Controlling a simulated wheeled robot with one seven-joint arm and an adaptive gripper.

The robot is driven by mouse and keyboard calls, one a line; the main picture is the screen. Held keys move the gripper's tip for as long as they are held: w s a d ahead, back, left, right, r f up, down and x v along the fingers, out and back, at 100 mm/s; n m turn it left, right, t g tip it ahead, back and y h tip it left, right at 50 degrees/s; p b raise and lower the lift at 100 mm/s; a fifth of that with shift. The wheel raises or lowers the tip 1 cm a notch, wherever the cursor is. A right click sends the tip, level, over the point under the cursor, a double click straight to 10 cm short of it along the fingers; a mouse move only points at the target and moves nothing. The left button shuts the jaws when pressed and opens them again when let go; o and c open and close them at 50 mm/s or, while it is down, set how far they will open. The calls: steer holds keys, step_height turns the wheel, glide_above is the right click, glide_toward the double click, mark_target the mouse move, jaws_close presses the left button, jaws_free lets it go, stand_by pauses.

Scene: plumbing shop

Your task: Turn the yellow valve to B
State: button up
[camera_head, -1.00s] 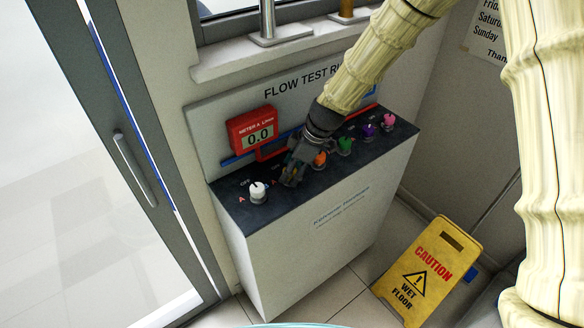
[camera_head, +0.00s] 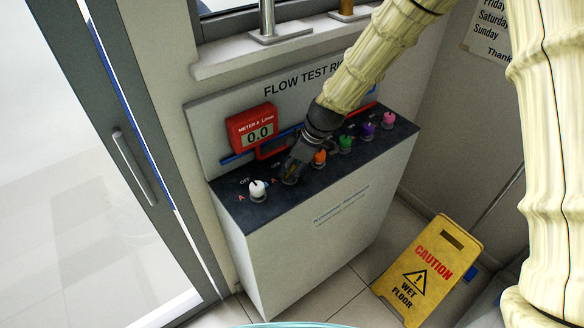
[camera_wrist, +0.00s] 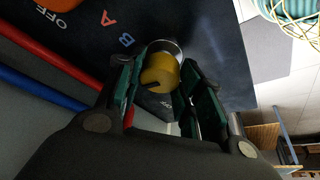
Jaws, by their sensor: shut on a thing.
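The yellow valve (camera_wrist: 159,70) is a round knob on a metal base, with a dark mark on its side toward the wrist. In the wrist view my gripper (camera_wrist: 158,82) has its green-padded fingers on either side of the knob, shut on it. A blue letter B (camera_wrist: 126,40) is printed on the panel beside the valve, and a label (camera_wrist: 166,106) lies partly hidden below the knob. In the head view my gripper (camera_head: 291,172) reaches down to the panel and hides most of the valve.
The dark panel (camera_head: 232,205) also bears white (camera_head: 257,189), orange (camera_head: 320,157), green (camera_head: 345,143), purple (camera_head: 368,130) and pink (camera_head: 389,118) valves. The red meter (camera_head: 253,130) reads 0.0. A wet floor sign (camera_head: 428,272) stands at right.

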steer(key=m+t, duration=0.1)
steer(key=m, duration=0.1)
steer(key=m+t, duration=0.1)
steer(key=m, duration=0.2)
steer(key=shift+s+h, duration=0.1)
steer(key=shift+h, duration=0.3)
steer(key=m, duration=0.2)
steer(key=m+t+h+p, duration=0.1)
steer(key=m, duration=0.2)
steer(key=shift+a+r+h, duration=0.1)
steer(key=shift+a+h, duration=0.05)
steer(key=shift+h, duration=0.15)
steer(key=shift+m, duration=0.3)
steer(key=o, duration=1)
steer(key=v, duration=1.1)
steer(key=shift+r, duration=0.4)
steer(key=shift+s, duration=0.1)
